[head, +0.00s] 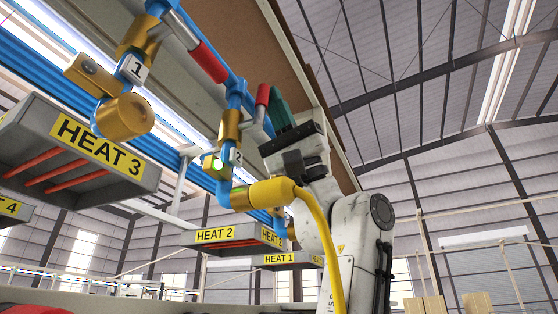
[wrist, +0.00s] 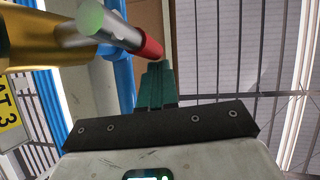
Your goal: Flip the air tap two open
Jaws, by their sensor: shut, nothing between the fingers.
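Air tap two hangs on a blue pipe, marked by a white "2" tag (head: 236,156), with a brass body (head: 229,127). Its lever has a red grip (head: 262,95), which also shows in the wrist view (wrist: 151,48) at the end of a silver rod (wrist: 112,28). My gripper (head: 278,112) is shut and empty, its green fingers close to the red grip, to its right in the head view. In the wrist view the fingertips (wrist: 156,68) are just below the red grip; I cannot tell whether they touch.
Heater boxes HEAT 3 (head: 97,146), HEAT 2 (head: 215,235) and HEAT 1 (head: 279,258) hang below. A yellow hose (head: 325,235) runs down in front of my arm.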

